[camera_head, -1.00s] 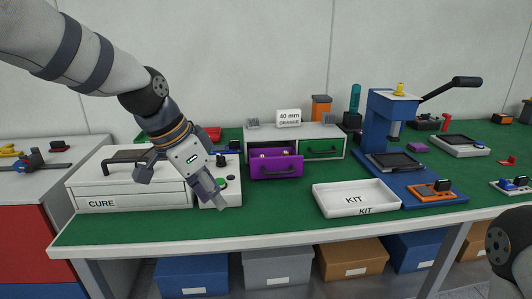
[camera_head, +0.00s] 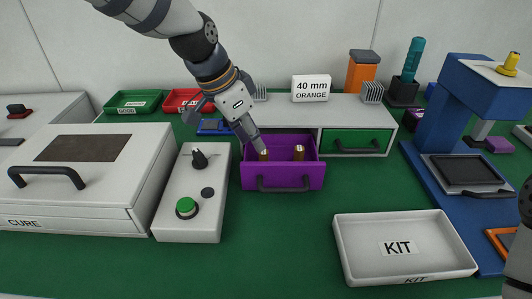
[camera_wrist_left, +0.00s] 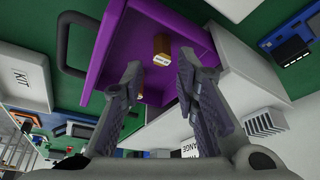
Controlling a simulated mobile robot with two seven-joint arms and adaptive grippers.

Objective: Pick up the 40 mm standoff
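The purple drawer (camera_head: 282,175) is pulled open and holds two upright brass-coloured standoffs, a left one (camera_head: 264,156) and a right one (camera_head: 299,153). I cannot read their lengths. My left gripper (camera_head: 257,150) points down at the drawer's left side, by the left standoff, which its fingertips partly overlap in the head view. In the left wrist view the gripper's fingers (camera_wrist_left: 160,80) are spread apart, with no standoff clearly clasped.
A sign (camera_head: 311,88) reading "40 mm ORANGE" stands on the drawer cabinet. The green drawer (camera_head: 356,142) is shut. A control box (camera_head: 190,225) stands left of the purple drawer. The white KIT tray (camera_head: 344,248) is empty, front right. Green mat between is clear.

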